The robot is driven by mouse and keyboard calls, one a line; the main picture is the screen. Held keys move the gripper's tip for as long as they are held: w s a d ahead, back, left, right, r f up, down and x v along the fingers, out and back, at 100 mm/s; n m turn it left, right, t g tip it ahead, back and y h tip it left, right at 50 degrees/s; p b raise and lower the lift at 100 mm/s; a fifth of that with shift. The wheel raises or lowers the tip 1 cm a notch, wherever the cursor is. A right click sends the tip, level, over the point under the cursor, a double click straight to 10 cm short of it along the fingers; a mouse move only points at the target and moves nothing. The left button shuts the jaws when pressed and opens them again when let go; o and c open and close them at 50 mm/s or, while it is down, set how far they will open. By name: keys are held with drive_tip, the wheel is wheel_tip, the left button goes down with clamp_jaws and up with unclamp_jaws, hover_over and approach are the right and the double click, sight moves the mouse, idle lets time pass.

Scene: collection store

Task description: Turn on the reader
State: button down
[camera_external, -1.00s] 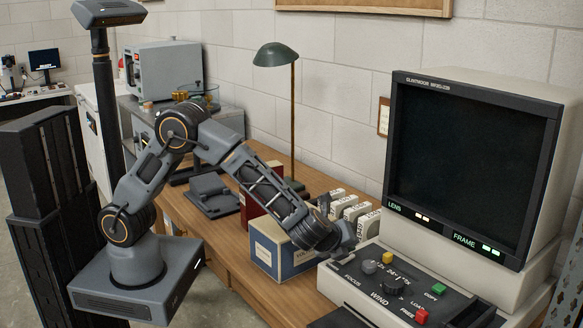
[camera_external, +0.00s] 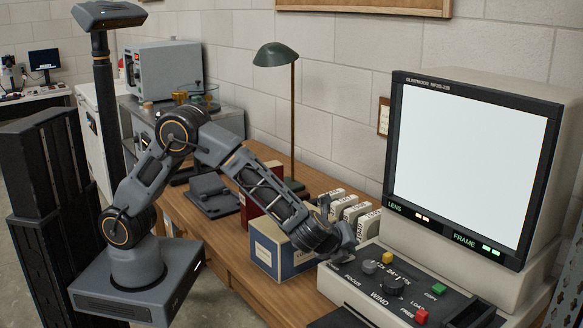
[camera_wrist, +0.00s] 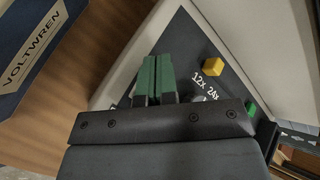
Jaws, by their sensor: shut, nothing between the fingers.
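The reader is a beige machine with a large screen (camera_external: 468,160) that glows plain white. Its dark control panel (camera_external: 352,279) slopes in front of it, with a yellow button (camera_external: 387,257), a grey knob (camera_external: 368,267), a black WIND dial (camera_external: 393,286), a green button (camera_external: 438,289) and a red button (camera_external: 421,315). My gripper (camera_wrist: 156,75) is shut and empty over the panel's left end. In the wrist view the yellow button (camera_wrist: 213,67) lies right of the fingers. What lies directly under the fingertips is hidden, so contact cannot be told.
A blue and cream box (camera_external: 270,252) stands beside the reader under my forearm; it also shows in the wrist view (camera_wrist: 35,50). Several white cartons (camera_external: 352,215) stand behind my gripper. A green desk lamp (camera_external: 276,55) rises at the wall. Bare wood shows at the desk's front.

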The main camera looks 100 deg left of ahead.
drive_tip(key=shift+r+p, duration=0.4)
drive_tip(key=shift+r, duration=0.35)
drive_tip(key=shift+s+d+r+p, duration=0.15)
drive_tip(key=shift+r+p, duration=0.7)
drive_tip(key=shift+r, duration=0.4)
drive_tip(key=shift+s+d+r+p, duration=0.15)
drive_tip(key=shift+r+p, duration=0.65)
drive_tip(key=shift+r, duration=0.45)
